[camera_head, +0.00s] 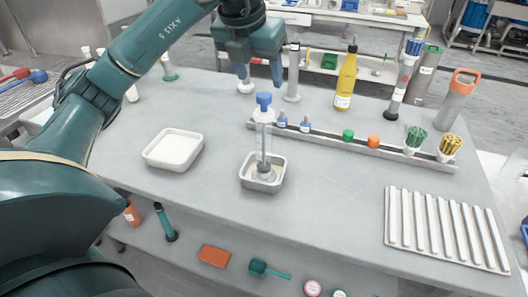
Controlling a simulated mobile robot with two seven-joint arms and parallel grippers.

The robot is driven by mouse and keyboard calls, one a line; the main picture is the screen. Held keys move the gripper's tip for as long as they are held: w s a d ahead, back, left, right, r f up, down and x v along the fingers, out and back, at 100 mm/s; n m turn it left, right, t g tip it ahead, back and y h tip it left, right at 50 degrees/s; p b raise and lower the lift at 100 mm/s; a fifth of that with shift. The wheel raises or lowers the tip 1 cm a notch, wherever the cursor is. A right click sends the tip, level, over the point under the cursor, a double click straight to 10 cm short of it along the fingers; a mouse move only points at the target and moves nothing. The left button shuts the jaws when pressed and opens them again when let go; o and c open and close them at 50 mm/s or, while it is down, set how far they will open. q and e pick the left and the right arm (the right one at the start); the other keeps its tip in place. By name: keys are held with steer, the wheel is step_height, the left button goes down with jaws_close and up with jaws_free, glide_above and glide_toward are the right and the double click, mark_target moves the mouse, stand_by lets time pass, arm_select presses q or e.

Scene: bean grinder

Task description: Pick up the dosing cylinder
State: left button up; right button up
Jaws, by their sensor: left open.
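A clear upright cylinder with a blue top (264,135), which looks like the dosing cylinder, stands in a small square metal tray (279,180) near the middle of the table. My left gripper (260,84) points down just behind and above the blue top in the picture. Its two fingers are apart with nothing between them. I cannot tell the exact distance between the fingers and the cylinder. My right gripper is not in view.
A white-filled tray (174,150) sits left of the cylinder. A long rack (385,146) with small bottles, caps and brushes runs behind to the right. A yellow bottle (346,80) and a grey cylinder (293,75) stand behind it. A ribbed tray (440,228) lies right.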

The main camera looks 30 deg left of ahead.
mark_target(264, 94)
arm_select(q)
steer(key=x, duration=0.9)
steer(key=shift+p, duration=0.4)
steer(key=shift+c, duration=0.2)
jaws_close()
